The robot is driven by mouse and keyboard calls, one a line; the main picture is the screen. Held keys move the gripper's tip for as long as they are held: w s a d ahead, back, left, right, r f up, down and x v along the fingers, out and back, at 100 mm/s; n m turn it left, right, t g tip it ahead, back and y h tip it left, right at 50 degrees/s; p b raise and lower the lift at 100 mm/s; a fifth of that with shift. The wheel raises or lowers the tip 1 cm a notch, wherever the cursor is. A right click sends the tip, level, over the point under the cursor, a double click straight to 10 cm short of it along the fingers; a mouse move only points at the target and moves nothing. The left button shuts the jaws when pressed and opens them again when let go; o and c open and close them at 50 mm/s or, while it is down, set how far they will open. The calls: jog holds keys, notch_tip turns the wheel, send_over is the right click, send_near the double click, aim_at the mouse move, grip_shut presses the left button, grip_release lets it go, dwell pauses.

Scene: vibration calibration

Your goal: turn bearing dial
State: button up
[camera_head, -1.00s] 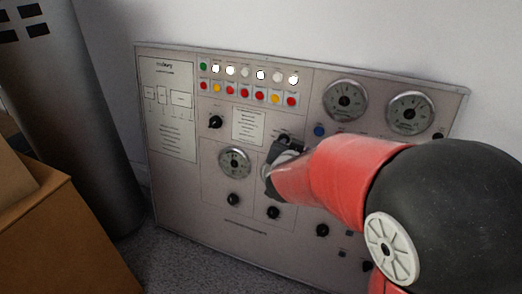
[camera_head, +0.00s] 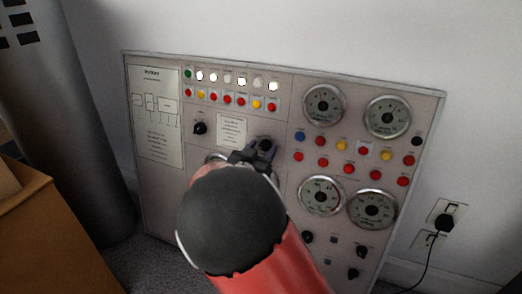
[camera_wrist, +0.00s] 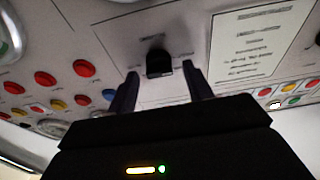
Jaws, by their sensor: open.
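A grey control panel (camera_head: 165,205) stands against the wall. A black dial (camera_head: 266,145) sits to the right of a white label on it. The dial also shows in the wrist view (camera_wrist: 158,63), near the label's edge. My gripper (camera_head: 255,152) is open in front of this dial. In the wrist view, my gripper (camera_wrist: 158,78) has one finger on each side of the dial, with gaps on both sides. I cannot tell how deep the fingers reach around it. Another black dial (camera_head: 200,128) is left of the label. Lettering is too small to read.
Round gauges (camera_head: 323,105) and several coloured buttons (camera_head: 342,146) fill the panel's right part. My arm hides its lower middle. A cardboard box (camera_head: 50,235) and a grey cylinder (camera_head: 70,130) stand at left. A plug and socket (camera_head: 443,222) are at right.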

jog(key=shift+w, duration=0.15)
jog(key=c, duration=1)
jog(key=shift+o, duration=0.2)
jog(key=shift+m, duration=0.3)
jog(key=m+h+b, duration=0.1)
jog(key=m+b, duration=0.1)
jog(key=m, duration=0.2)
jog(key=shift+f+m+g, duration=0.1)
jog(key=shift+m+g, duration=0.3)
jog(key=shift+d+m+g+h+b, duration=0.1)
jog(key=shift+m+g+h+b, duration=0.3)
jog(key=shift+m, duration=0.75)
jog(key=shift+m+h+b, duration=0.1)
jog(key=shift+m+b, duration=0.5)
jog(key=shift+m, duration=0.55)
jog(key=o, duration=1)
jog(key=shift+c, duration=0.2)
